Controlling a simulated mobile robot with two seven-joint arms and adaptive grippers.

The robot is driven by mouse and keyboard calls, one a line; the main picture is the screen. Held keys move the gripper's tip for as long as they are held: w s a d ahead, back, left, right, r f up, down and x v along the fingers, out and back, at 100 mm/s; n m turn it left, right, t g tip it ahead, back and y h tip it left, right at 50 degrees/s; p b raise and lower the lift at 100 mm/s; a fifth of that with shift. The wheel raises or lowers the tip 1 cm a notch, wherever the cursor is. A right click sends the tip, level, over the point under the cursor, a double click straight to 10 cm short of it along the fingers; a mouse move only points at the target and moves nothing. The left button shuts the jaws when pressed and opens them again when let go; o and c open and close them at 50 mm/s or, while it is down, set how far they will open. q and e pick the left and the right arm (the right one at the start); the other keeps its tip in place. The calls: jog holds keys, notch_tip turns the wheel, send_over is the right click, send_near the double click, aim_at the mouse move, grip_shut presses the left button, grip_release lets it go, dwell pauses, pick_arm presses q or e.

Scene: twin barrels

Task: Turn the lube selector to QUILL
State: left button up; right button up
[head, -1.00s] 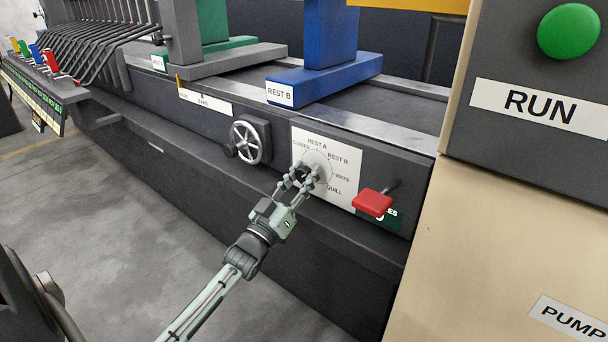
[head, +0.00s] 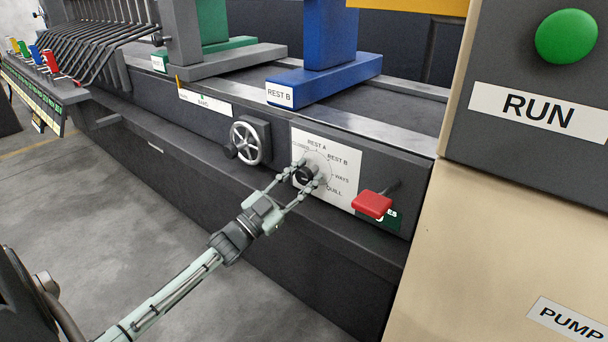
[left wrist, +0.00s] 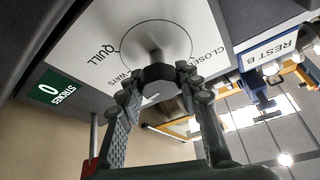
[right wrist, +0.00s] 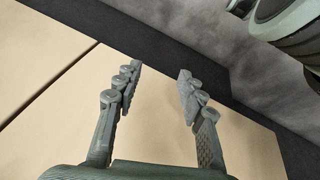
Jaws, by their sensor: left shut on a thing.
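The lube selector is a dark knob (head: 305,175) on a grey disc, on a white plate (head: 342,197) marked CLOSED, REST A, REST B, WAYS and QUILL. QUILL is at the lower right of the dial. My left gripper (head: 308,172) has a finger on each side of the knob and is shut on it. The left wrist view shows the knob (left wrist: 158,72) between the fingertips, with the QUILL label (left wrist: 97,52) beside the disc. Which label the knob points to cannot be told. My right gripper (right wrist: 158,80) is open and empty.
A red handle (head: 372,204) sticks out right of the plate, above a green STROKES counter. A handwheel (head: 246,142) is left of it. The beige cabinet (head: 500,240) with the green RUN button (head: 566,36) stands close on the right. Floor at the lower left is clear.

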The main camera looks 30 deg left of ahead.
pick_arm(q)
jog(key=m+g+h, duration=0.1)
jog(key=m, duration=0.3)
jog(key=shift+h+p, duration=0.3)
jog(key=shift+p, duration=0.05)
jog(key=shift+m+g, duration=0.3)
jog(key=shift+m, duration=0.3)
jog(key=shift+m+g+h+p, duration=0.45)
jog(key=shift+m+h, duration=0.15)
jog(key=shift+m, duration=0.6)
jog(key=m+g+p, duration=0.1)
jog(key=m, duration=0.2)
jog(key=shift+m, duration=0.3)
jog(key=shift+f+m+g+p, duration=0.1)
jog(key=shift+m+g+p, duration=0.55)
jog(key=shift+m, duration=0.55)
pick_arm(e)
jog(key=s+a+x, duration=0.1)
jog(key=x, duration=0.8)
jog(key=shift+a+f+g+y, duration=0.3)
jog(key=shift+a+f, duration=0.15)
jog(key=shift+w, duration=0.1)
pick_arm(q)
jog(key=o, duration=1.2)
jog(key=shift+c, duration=0.2)
